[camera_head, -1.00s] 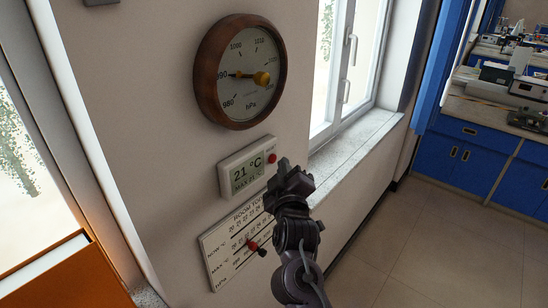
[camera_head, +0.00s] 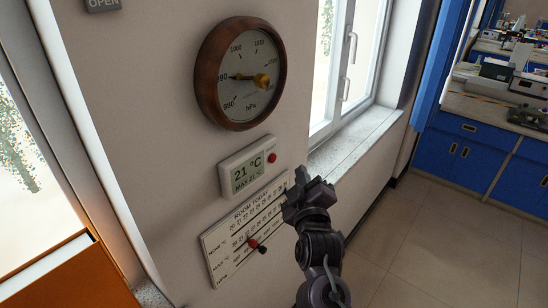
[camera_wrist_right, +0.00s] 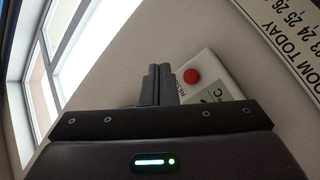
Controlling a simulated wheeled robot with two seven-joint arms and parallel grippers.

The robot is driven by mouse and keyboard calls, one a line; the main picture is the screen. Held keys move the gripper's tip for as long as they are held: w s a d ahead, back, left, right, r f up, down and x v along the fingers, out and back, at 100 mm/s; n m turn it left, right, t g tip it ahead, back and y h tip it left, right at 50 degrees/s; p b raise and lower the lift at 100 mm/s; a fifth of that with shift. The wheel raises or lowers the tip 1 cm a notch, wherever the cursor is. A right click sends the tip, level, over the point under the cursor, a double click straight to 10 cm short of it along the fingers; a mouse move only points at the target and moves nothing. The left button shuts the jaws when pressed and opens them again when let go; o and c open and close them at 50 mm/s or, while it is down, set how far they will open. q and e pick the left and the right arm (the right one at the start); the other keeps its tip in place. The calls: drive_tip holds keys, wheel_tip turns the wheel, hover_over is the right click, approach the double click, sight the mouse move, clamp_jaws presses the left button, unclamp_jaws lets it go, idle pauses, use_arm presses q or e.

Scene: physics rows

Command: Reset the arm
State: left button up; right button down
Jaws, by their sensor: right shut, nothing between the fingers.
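My right gripper (camera_head: 303,184) is in front of the wall, just right of the thermometer box and the room chart. Its fingers are shut with nothing between them, and it also shows in the right wrist view (camera_wrist_right: 158,84). The white thermometer box (camera_head: 229,188) reads 21 °C and has a red button (camera_head: 272,158) at its upper right. In the right wrist view the red button (camera_wrist_right: 191,76) lies just right of the fingertips, and they look apart from it. My left gripper is not in view.
A round wooden barometer (camera_head: 207,88) hangs above the box. The "ROOM TODAY" chart (camera_head: 218,241) with red and black sliders is below it. A window sill (camera_head: 355,138) juts out at right. An orange cabinet (camera_head: 60,275) stands at lower left. The floor (camera_head: 440,235) at right is clear.

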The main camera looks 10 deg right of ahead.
idle(0.5)
wheel_tip(320, 180, down, 29)
drive_tip(key=a+g+y+b, duration=0.2)
drive_tip(key=g+b, duration=0.2)
drive_tip(key=s+f+g+b, duration=0.1)
drive_tip(key=s+f+g, duration=0.15)
drive_tip(key=f, duration=0.55)
drive_tip(key=s+d+f+m+g+b, duration=0.1)
drive_tip(key=s+f, duration=0.3)
drive_tip(key=f, duration=0.3)
drive_tip(key=s+f+g+b, duration=0.1)
drive_tip(key=s+f, duration=0.3)
drive_tip(key=f, duration=0.4)
drive_tip(key=s+d+f+m+g+b, duration=0.25)
drive_tip(key=s+f+g, duration=0.25)
drive_tip(key=s+f, duration=1.3)
drive_tip(key=s+d+f+m+g+b, duration=0.1)
drive_tip(key=s+d+f+g, duration=0.1)
drive_tip(key=s+f, duration=0.3)
drive_tip(key=s+d+f+m+g+b, duration=0.1)
drive_tip(key=s+f, duration=0.4)
drive_tip(key=s, duration=0.9)
drive_tip(key=shift+d+f+g+y+b, duration=0.15)
drive_tip(key=shift+d+g+y+b, duration=0.2)
drive_tip(key=shift+g+b, duration=0.25)
